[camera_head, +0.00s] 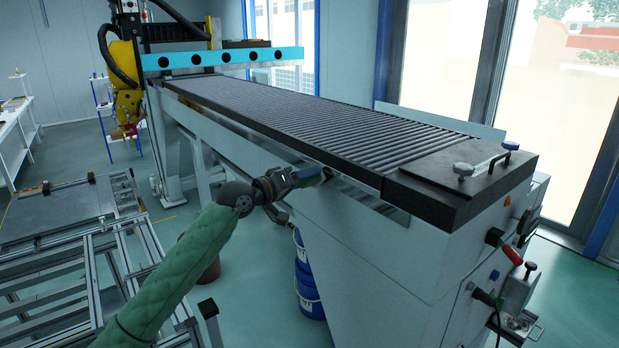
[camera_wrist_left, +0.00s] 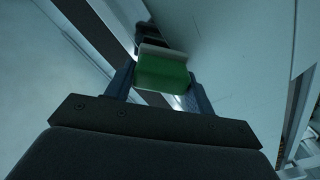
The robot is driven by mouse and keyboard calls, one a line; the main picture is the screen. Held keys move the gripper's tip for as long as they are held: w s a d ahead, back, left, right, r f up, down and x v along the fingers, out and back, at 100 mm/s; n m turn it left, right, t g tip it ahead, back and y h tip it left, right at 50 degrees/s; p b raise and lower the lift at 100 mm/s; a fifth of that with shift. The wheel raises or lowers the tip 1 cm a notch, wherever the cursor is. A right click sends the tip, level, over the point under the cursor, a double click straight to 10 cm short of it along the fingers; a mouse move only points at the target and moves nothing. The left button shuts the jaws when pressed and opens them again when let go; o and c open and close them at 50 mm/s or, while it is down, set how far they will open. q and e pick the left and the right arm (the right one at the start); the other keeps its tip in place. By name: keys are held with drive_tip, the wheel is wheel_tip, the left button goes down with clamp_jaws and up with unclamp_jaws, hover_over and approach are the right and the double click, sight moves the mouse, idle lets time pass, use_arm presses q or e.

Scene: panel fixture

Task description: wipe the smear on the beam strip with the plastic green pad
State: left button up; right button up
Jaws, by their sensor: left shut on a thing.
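My left gripper (camera_head: 314,176) is at the side of the long panel fixture, just below its dark top edge. In the left wrist view its two fingers are shut on the green pad (camera_wrist_left: 161,74), one finger on each side. The pad is a green block with a pale grey edge at its far end. In the head view the pad is mostly hidden by the gripper. The pale beam strip (camera_head: 262,150) runs along the fixture's side under the dark rail. I cannot make out the smear; the gripper may cover it. I cannot tell whether the pad touches the strip.
The fixture's ribbed dark top (camera_head: 310,115) stretches away to the back left. A blue drum (camera_head: 308,275) stands under the fixture, below the gripper. A metal frame (camera_head: 75,270) stands at the left. Knobs and a red handle (camera_head: 505,247) stick out at the fixture's right end.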

use_arm(q)
drive_tip(key=shift+v, duration=2.3)
drive_tip(key=shift+v, duration=1.45)
